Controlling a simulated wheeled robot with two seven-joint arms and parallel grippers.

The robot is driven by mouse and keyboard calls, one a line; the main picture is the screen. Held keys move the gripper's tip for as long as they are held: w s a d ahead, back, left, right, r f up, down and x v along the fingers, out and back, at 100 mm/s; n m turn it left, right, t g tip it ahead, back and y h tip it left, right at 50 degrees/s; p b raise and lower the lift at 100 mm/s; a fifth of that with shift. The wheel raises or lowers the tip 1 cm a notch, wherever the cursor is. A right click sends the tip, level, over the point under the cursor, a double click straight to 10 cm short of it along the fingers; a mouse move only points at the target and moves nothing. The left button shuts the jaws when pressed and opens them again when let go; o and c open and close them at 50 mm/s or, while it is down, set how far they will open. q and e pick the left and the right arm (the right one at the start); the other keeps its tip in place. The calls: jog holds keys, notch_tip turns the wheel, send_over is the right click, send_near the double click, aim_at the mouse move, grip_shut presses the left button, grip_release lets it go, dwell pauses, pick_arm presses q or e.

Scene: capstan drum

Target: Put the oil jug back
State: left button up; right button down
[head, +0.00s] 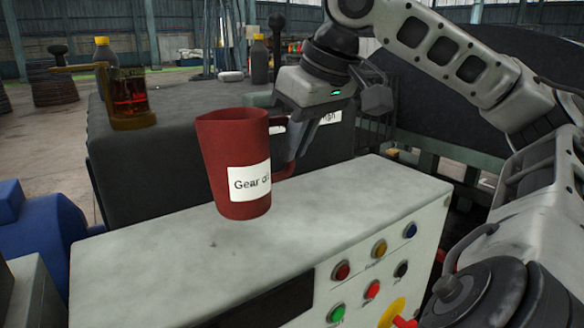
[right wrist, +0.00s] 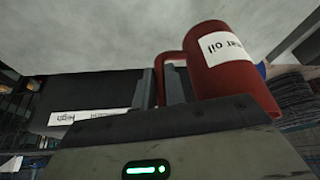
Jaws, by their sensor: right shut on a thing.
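The oil jug (head: 234,160) is a dark red jug with a white label that reads "Gear o…" in the head view. My right gripper (head: 288,165) is shut on the jug's handle, at the jug's right side. The jug is upright or nearly so, at the back edge of the pale console top; I cannot tell whether its base touches it. In the right wrist view the jug (right wrist: 225,75) hangs beside the fingers (right wrist: 158,88), with its handle between them. My left gripper is not in view.
The pale console (head: 160,265) has several coloured buttons on its front. Behind it stands a dark grey block (head: 170,165) carrying a glass oil cup (head: 130,95) and a dark bottle (head: 260,60). A blue machine part (head: 40,220) is at left. The console top is otherwise clear.

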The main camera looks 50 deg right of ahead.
aim_at(292, 170)
jog(key=shift+w+d+f, duration=0.1)
jog(key=shift+w+f, duration=0.2)
jog(key=shift+w, duration=0.05)
jog(key=f, duration=0.1)
jog(key=f+b, duration=0.2)
jog(key=shift+w+f, duration=0.25)
jog(key=shift+f, duration=0.1)
jog(key=c, duration=1.9)
grip_release()
jog(key=shift+f, duration=0.15)
jog(key=o, duration=0.4)
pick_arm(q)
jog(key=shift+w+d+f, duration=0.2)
pick_arm(e)
jog(key=shift+o, duration=0.2)
